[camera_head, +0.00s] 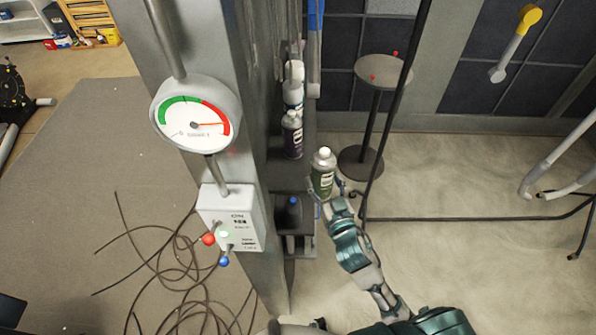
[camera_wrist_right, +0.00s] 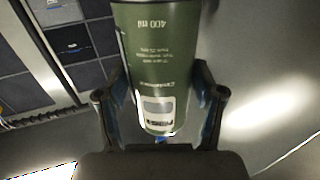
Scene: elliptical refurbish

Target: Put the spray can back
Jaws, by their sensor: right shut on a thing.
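A green spray can (camera_head: 322,176) with a white cap stands roughly upright in my right gripper (camera_head: 332,196), just right of the narrow dark shelf (camera_head: 290,174). In the right wrist view the green can (camera_wrist_right: 158,60) fills the space between the fingers of the right gripper (camera_wrist_right: 160,110), which is shut on it. Its label reads 400 ml. My left gripper is not in view.
A grey post with a round gauge (camera_head: 196,114) and a control box (camera_head: 231,216) stands left of the shelf. A round stand (camera_head: 383,72) is behind the can. Open floor lies to the right.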

